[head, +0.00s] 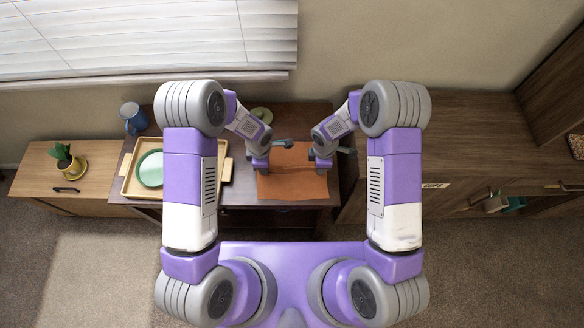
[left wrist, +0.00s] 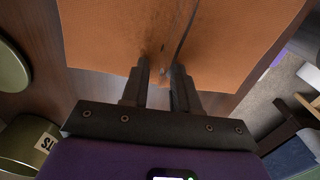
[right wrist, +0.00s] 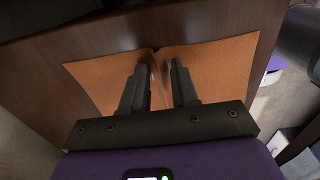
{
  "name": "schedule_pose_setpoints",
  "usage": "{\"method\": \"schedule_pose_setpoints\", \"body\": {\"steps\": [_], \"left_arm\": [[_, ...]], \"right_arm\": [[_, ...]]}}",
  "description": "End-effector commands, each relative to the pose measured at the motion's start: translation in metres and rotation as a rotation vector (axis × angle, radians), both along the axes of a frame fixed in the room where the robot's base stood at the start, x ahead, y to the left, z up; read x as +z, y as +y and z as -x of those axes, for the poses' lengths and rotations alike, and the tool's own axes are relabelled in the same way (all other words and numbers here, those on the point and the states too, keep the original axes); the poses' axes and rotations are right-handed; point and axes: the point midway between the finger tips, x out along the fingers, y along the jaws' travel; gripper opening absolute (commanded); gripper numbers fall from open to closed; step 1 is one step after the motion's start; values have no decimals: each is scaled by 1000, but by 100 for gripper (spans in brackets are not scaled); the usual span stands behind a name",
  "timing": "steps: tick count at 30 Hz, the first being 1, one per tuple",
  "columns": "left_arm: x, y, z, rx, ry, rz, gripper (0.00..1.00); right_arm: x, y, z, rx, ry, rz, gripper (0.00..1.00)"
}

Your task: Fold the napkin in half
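The napkin (head: 293,183) is an orange-brown cloth on the dark desk, in front of my two arms. My left gripper (head: 262,168) is at its left side and my right gripper (head: 323,167) at its right side, both low over it. In the left wrist view the napkin (left wrist: 110,35) has a dark crease running up from between the fingers. In the right wrist view the napkin (right wrist: 215,70) rises in a ridge between the fingers, with a notch in its far edge. Both pairs of fingers show a gap; contact with the cloth is hard to tell.
A wooden tray (head: 225,172) with a green plate (head: 150,169) stands to the left. A blue mug (head: 133,117) is behind it, and a potted plant (head: 66,160) stands on the lower cabinet. A round greenish object (head: 262,114) sits behind my left gripper. A cabinet (head: 470,135) is at right.

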Motion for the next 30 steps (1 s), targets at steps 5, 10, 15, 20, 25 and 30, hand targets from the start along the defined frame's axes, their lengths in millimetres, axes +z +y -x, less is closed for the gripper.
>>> {"method": "schedule_pose_setpoints", "body": {"steps": [5, 10, 15, 20, 25, 30], "left_arm": [[-1, 0, 1, 0, 1, -1, 14], [-1, 0, 1, 0, 2, -1, 1], [-1, 0, 1, 0, 2, -1, 0], [-1, 1, 1, 1, 2, -1, 0], [-1, 1, 1, 1, 3, -2, 0], [4, 1, 1, 1, 3, -2, 0]], "right_arm": [[0, 0, 0, 0, 1, 0, 14], [0, 0, 0, 0, 1, 0, 1], [0, 0, 0, 0, 1, 0, 0], [-1, 0, 0, 0, 1, 1, 0], [0, -1, 0, 0, 1, 1, 0], [4, -1, 0, -1, 1, 1, 0]]}}
